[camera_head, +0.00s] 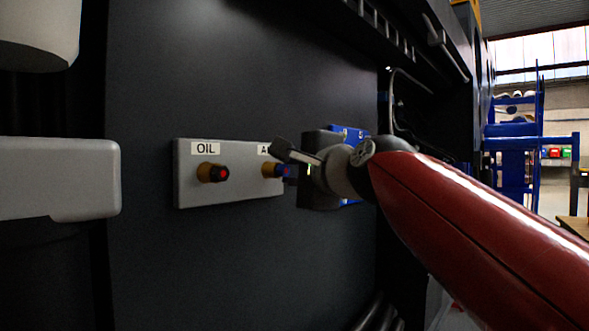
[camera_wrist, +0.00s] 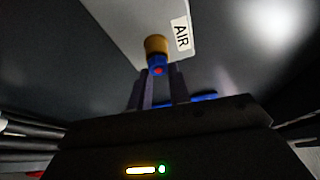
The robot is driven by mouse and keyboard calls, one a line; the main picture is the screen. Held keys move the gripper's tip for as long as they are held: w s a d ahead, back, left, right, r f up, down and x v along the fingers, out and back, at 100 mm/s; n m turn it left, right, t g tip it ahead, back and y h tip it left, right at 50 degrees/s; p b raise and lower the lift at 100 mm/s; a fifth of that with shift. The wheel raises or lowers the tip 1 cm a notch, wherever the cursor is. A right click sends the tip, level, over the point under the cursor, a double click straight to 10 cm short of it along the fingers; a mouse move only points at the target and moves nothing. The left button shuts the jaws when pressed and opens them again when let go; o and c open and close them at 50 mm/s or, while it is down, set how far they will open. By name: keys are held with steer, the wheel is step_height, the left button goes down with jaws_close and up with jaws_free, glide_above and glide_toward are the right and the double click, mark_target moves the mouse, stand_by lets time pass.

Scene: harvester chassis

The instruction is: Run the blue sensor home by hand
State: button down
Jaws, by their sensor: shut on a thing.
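The grey plate (camera_head: 240,188) carries the AIR and OIL ports.
A black sensor with a red end (camera_head: 220,174) sits in the OIL port's amber collar, left on the same plate. A dark panel (camera_head: 230,90) surrounds the plate. A light grey block (camera_head: 60,178) juts out at the left. Cables (camera_head: 400,95) hang at the right.

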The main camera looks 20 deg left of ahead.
steer(key=m+g+p, duration=0.1)
steer(key=m+p, duration=0.1)
steer(key=p, duration=0.2)
steer(key=m+g+p, duration=0.1)
steer(key=m+p, duration=0.1)
steer(key=p, duration=0.3)
steer(key=r+m+g+p, duration=0.1)
steer(key=m+p, duration=0.2)
steer(key=p, duration=0.1)
steer(key=shift+g+h+p, duration=0.35)
steer(key=shift+g+h, duration=0.05)
steer(key=shift+w+f+m+g, duration=0.1)
steer(key=shift+f+m+g, duration=0.2)
steer(key=shift+f+m, duration=0.25)
steer(key=m+g, duration=0.2)
steer(key=m, duration=0.2)
steer(key=shift+g+y+b, duration=0.4)
steer(key=c, duration=1.2)
jaws_free()
steer(key=shift+a, duration=0.1)
